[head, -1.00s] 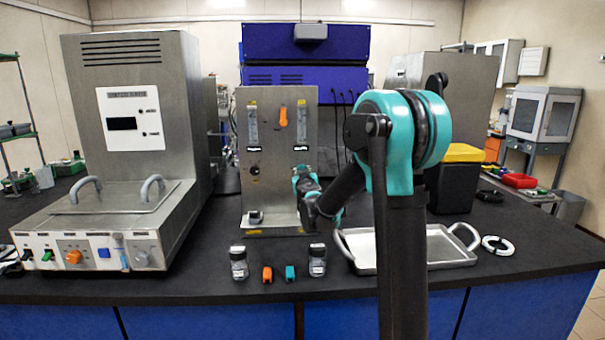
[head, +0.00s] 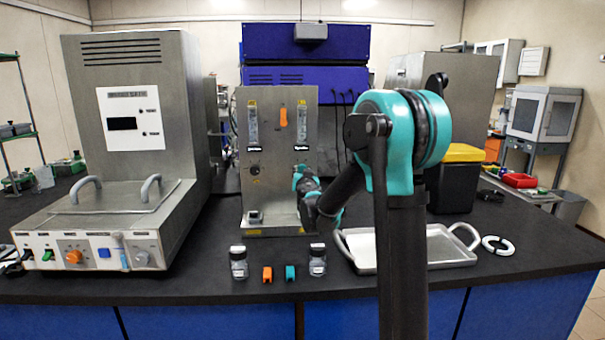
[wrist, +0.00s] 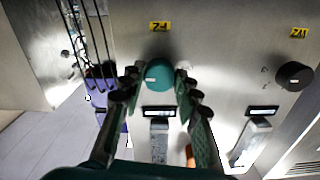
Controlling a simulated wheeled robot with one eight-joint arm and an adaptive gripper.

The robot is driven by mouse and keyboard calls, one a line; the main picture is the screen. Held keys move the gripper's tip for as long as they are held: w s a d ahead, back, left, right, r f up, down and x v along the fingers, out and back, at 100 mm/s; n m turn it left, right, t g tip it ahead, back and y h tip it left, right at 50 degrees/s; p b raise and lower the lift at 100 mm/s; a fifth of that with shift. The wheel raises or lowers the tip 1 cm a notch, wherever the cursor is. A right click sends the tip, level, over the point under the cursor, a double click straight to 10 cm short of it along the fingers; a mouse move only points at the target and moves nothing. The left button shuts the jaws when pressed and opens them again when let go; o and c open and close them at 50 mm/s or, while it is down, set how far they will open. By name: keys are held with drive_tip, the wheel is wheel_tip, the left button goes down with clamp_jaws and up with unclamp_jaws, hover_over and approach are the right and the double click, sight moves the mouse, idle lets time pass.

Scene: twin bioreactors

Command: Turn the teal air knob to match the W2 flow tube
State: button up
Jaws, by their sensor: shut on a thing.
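The teal knob (wrist: 158,75) sits on the steel flow panel (head: 277,205), with a small pale mark on its face. My gripper (wrist: 160,82) has one finger on each side of the knob and is shut on it. In the head view my gripper and wrist (head: 306,183) cover the knob below the right flow tube (head: 301,122). The left flow tube (head: 252,125) stands above a black knob (head: 255,170). The wrist view appears upside down; it shows part of the right tube (wrist: 159,140) beyond the teal knob. The float levels are too small to read.
An orange piece (head: 283,117) is between the tubes. Two jars, the left one (head: 238,262) and the right one (head: 317,260), stand in front of the panel with an orange clip (head: 267,274) and a teal clip (head: 290,273). A steel tray (head: 440,250) lies to the right.

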drive_tip(key=o, duration=1.2)
drive_tip(key=shift+c, duration=0.2)
drive_tip(key=s, duration=1.2)
